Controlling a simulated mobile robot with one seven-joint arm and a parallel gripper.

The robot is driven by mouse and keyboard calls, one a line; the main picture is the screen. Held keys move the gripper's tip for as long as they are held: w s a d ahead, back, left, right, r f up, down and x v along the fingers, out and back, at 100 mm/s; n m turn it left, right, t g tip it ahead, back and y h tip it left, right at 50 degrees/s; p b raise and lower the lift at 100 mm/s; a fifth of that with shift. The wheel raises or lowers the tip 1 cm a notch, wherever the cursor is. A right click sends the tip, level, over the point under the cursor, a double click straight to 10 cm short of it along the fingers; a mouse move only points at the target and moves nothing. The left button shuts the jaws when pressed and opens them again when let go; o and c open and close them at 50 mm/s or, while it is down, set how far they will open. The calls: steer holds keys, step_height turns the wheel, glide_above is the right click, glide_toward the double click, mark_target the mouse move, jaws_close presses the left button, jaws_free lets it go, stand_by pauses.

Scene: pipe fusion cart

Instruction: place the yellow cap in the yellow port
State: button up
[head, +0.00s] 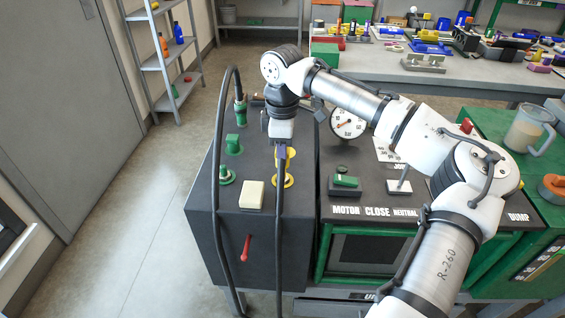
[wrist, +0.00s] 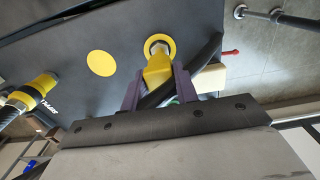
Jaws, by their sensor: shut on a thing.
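My gripper (head: 281,152) points down over the dark sloped panel of the cart and is shut on the yellow cap (wrist: 158,70). In the wrist view its purple fingers (wrist: 157,88) stand on either side of the cap. The yellow port (wrist: 168,43) is a yellow ring around a dark hole, and the cap's far end overlaps it. I cannot tell whether the cap is above the hole or inside it. In the head view the cap is mostly hidden by my fingers and a black hose; the yellow port (head: 289,183) shows just below them.
A plain yellow disc (wrist: 101,63) lies beside the port. A yellow hose connector (wrist: 38,88) is at the wrist view's left. Green fittings (head: 226,176) and a cream block (head: 251,195) stand left of the port. A black hose (head: 279,240) hangs close in front.

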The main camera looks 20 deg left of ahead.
steer(key=shift+f, duration=2.05)
steer(key=shift+f, duration=0.1)
steer(key=o, duration=0.9)
steer(key=shift+o, duration=0.2)
